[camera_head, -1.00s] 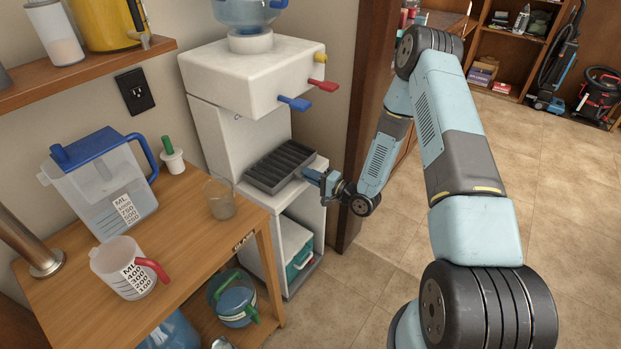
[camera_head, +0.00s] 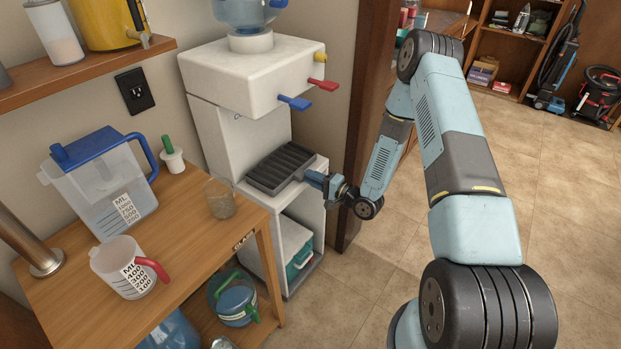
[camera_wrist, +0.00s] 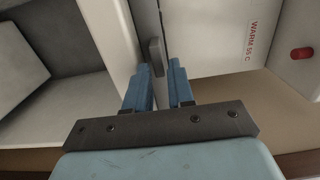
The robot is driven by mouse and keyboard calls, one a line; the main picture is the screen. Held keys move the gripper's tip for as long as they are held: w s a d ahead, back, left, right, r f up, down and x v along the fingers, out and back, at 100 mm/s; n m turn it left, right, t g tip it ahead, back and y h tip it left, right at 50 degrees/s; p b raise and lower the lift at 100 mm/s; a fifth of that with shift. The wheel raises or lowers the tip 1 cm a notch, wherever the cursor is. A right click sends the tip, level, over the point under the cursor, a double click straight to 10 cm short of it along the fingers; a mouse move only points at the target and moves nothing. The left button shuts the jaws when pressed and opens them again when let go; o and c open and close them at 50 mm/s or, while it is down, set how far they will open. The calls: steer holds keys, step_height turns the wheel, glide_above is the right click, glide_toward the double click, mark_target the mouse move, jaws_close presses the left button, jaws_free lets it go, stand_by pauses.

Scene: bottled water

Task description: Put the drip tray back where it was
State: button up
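The drip tray (camera_head: 282,168) is dark grey, rectangular and ribbed. It lies on the ledge of the white water dispenser (camera_head: 240,75), under its taps. My gripper (camera_head: 314,178) is at the tray's right end, level with the ledge. In the wrist view, the two blue fingers of my gripper (camera_wrist: 160,70) stand apart with a gap between them. No firm contact shows. Most of the tray is hidden in that view.
A wooden table (camera_head: 190,255) with a blue-lidded pitcher (camera_head: 105,190), a measuring jug (camera_head: 128,268) and a glass (camera_head: 220,198) stands left of the dispenser. Blue and red taps (camera_head: 322,84) stick out above the tray. A door frame is behind my arm.

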steer(key=v, duration=1.1)
steer(key=w+d+r+n+g+h, duration=0.1)
steer(key=w+d+r+n+h, duration=0.25)
steer(key=r, duration=0.25)
steer(key=w+d+r+n+h, duration=0.2)
steer(key=w+r+h, duration=0.2)
steer(key=w+r, duration=0.1)
steer(key=s+d+r+n+h, duration=0.1)
steer(key=s+d+r+h, duration=0.15)
steer(key=r, duration=0.65)
steer(key=s+d+r+h, duration=0.1)
steer(key=d+r+h, duration=0.25)
steer(key=r, duration=0.45)
steer(key=s+d+r+g+h, duration=0.2)
steer(key=s+d+r+h, duration=0.1)
steer(key=s+r, duration=0.95)
steer(key=s+a+r+g+y, duration=0.1)
steer(key=s+r, duration=0.1)
steer(key=s, duration=0.7)
steer(key=s+a+r+g+y, duration=0.1)
steer(key=s+a+r, duration=0.1)
steer(key=s, duration=0.8)
steer(key=shift+s+r+n, duration=0.2)
steer(key=shift+r+n, duration=0.15)
steer(key=shift+a, duration=0.1)
